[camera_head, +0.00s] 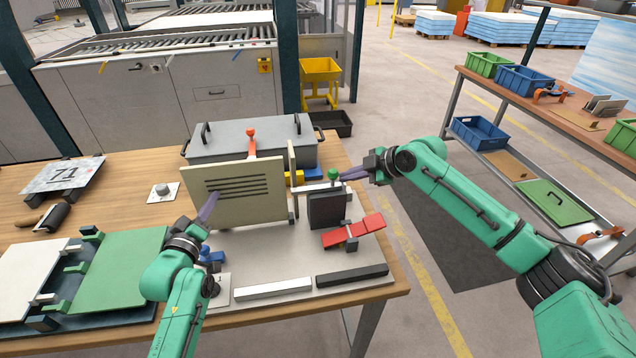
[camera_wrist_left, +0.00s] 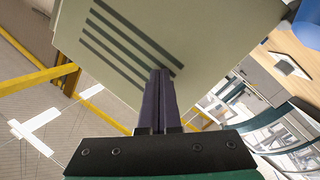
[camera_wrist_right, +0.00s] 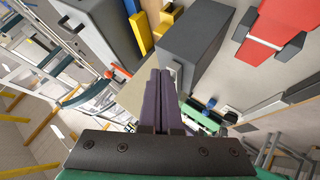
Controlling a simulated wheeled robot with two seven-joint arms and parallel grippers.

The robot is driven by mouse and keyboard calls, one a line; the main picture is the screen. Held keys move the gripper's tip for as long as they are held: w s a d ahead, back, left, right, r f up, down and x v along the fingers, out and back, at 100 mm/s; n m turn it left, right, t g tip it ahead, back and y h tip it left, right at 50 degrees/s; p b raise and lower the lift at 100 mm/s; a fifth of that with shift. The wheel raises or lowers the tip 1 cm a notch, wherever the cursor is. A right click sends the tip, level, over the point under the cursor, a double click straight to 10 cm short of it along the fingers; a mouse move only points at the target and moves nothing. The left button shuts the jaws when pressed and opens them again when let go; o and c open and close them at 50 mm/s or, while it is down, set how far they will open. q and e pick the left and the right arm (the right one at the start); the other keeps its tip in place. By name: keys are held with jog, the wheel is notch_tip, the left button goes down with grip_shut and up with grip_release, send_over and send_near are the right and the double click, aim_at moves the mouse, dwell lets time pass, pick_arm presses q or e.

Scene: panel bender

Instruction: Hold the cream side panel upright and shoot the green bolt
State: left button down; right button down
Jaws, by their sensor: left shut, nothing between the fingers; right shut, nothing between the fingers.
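The cream side panel (camera_head: 235,192) with dark slots stands upright on the grey plate, at the centre-left of the head view. It fills the upper part of the left wrist view (camera_wrist_left: 205,35). My left gripper (camera_head: 209,207) is shut and empty, its fingertips at the panel's near face; I cannot tell whether they touch. The green bolt knob (camera_head: 333,173) stands by a pale bar above a dark block (camera_head: 327,212), right of the panel. My right gripper (camera_head: 346,175) is shut and empty, its tips just right of the knob. I cannot make out the knob in the right wrist view.
A red clamp-like part (camera_head: 353,232) lies in front of the dark block. White (camera_head: 273,289) and black (camera_head: 352,276) bars line the plate's front. A grey lidded box (camera_head: 250,138) and a red-knobbed lever (camera_head: 251,133) stand behind the panel. A green plate (camera_head: 120,268) lies left.

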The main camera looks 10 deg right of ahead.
aim_at(335, 177)
jog(key=shift+a, duration=2.6)
jog(key=shift+d, duration=0.85)
jog(key=shift+r, duration=4.05)
jog(key=shift+w, duration=0.1)
pick_arm(q)
jog(key=s, duration=0.9)
jog(key=shift+f, duration=0.1)
pick_arm(e)
jog(key=shift+f, duration=0.1)
